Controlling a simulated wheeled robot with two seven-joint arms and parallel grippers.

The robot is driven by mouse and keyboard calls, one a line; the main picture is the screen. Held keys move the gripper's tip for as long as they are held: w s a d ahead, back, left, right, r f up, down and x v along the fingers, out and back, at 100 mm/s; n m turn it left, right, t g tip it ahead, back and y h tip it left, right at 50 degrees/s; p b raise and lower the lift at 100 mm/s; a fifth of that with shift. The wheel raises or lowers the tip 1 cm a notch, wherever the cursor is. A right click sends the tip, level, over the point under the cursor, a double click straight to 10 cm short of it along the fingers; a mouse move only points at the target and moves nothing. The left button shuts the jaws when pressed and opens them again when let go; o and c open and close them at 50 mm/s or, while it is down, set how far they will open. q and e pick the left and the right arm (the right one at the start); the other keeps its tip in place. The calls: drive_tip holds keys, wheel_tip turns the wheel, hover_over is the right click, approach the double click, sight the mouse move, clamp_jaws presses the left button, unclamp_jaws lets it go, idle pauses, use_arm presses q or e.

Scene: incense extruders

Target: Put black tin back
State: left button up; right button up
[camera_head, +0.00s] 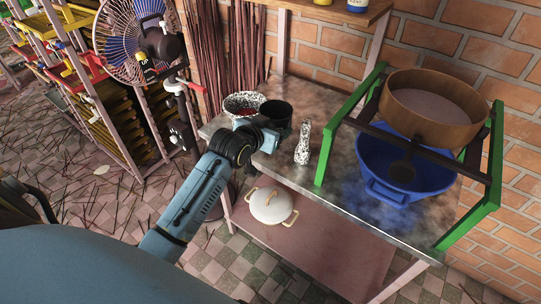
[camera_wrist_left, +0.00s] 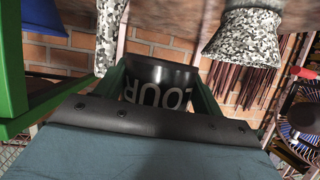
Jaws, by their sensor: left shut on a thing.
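The black tin (camera_head: 276,112) is at the left end of the metal-topped table, to the right of a speckled bowl (camera_head: 243,104). My left gripper (camera_head: 262,131) is at the near side of the tin, shut on it. In the left wrist view the black tin (camera_wrist_left: 160,75), with white lettering on its side, sits between the two fingers of the left gripper (camera_wrist_left: 162,90). I cannot tell whether its base touches the table top. My right gripper is not in view.
A speckled bottle (camera_head: 303,145) stands close to the right of the tin. Further right, a green frame (camera_head: 325,152) holds a wooden-rimmed sieve (camera_head: 432,125) over a blue basin (camera_head: 385,168). A white pot (camera_head: 271,205) is on the lower shelf. A fan (camera_head: 130,40) stands left.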

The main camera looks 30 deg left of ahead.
use_arm(q)
drive_tip(key=a, duration=0.1)
drive_tip(key=w+a+f, duration=0.1)
drive_tip(key=a, duration=0.1)
drive_tip(key=shift+w+f, duration=0.3)
drive_tip(key=b, duration=0.2)
hover_over(266, 155)
drive_tip(key=shift+n, duration=0.3)
wheel_tip(266, 155, down, 6)
drive_tip(key=shift+r, duration=0.2)
drive_tip(key=shift+f, duration=0.5)
drive_tip(key=shift+f+b, duration=0.45)
drive_tip(key=shift+f, duration=1.05)
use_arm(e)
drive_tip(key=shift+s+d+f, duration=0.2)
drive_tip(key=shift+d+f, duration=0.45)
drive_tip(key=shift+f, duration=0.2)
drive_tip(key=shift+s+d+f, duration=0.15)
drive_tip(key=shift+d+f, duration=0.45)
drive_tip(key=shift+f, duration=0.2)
use_arm(q)
drive_tip(key=shift+f, duration=0.15)
drive_tip(key=o, duration=1)
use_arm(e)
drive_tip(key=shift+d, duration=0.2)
use_arm(q)
drive_tip(key=shift+o, duration=0.2)
